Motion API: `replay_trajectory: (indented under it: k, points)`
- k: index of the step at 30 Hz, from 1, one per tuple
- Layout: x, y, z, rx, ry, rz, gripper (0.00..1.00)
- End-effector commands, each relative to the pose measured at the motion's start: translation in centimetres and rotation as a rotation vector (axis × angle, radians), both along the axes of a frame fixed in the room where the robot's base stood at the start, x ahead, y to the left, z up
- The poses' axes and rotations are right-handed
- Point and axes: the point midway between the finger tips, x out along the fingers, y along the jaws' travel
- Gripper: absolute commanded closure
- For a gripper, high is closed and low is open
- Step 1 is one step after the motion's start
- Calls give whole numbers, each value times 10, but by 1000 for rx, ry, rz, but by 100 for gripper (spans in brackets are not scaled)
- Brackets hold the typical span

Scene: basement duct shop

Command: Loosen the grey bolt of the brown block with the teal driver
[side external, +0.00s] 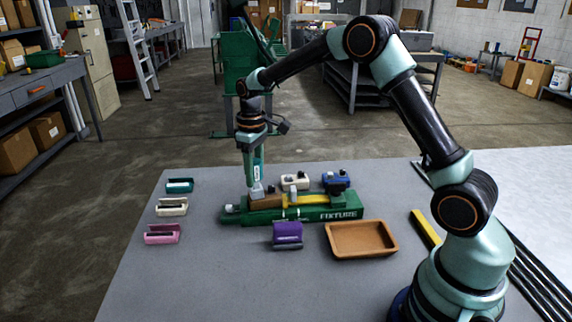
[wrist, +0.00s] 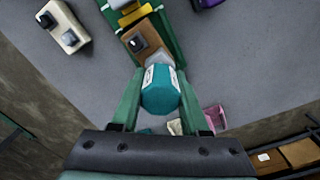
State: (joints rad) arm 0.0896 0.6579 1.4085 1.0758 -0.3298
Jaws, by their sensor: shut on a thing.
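The brown block (side external: 266,202) sits in the green fixture (side external: 344,214); it also shows in the wrist view (wrist: 152,54). A dark square-headed bolt (wrist: 137,43) stands on its top. No separate grey bolt shows on the block; the driver covers that end. My gripper (wrist: 160,92) is shut on the teal driver (wrist: 161,96), one finger on each side. In the side view the driver (side external: 258,173) hangs upright, its pale lower end at the left part of the block. I cannot tell whether it is seated on a bolt.
A cream block (side external: 295,182) and a blue block (side external: 336,179) stand behind the fixture. A purple block (side external: 288,232) and an empty brown tray (side external: 361,239) are in front. Teal (side external: 180,186), cream (side external: 172,207) and pink (side external: 162,234) holders line the left. The front left table is clear.

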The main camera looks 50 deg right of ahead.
Motion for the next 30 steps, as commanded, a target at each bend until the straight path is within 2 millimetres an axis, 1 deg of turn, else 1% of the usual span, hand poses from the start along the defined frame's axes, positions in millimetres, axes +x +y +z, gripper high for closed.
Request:
replay_trajectory:
  k: [2,5,9,14,30]
  points:
    - [1,0,1,0,-4,29,100]
    - [1,0,1,0,-4,-13,100]
    - [1,0,1,0,-3,-110,100]
    - [1,0,2,0,-3,-113,100]
    - [0,0,27,-1,-2,-112,100]
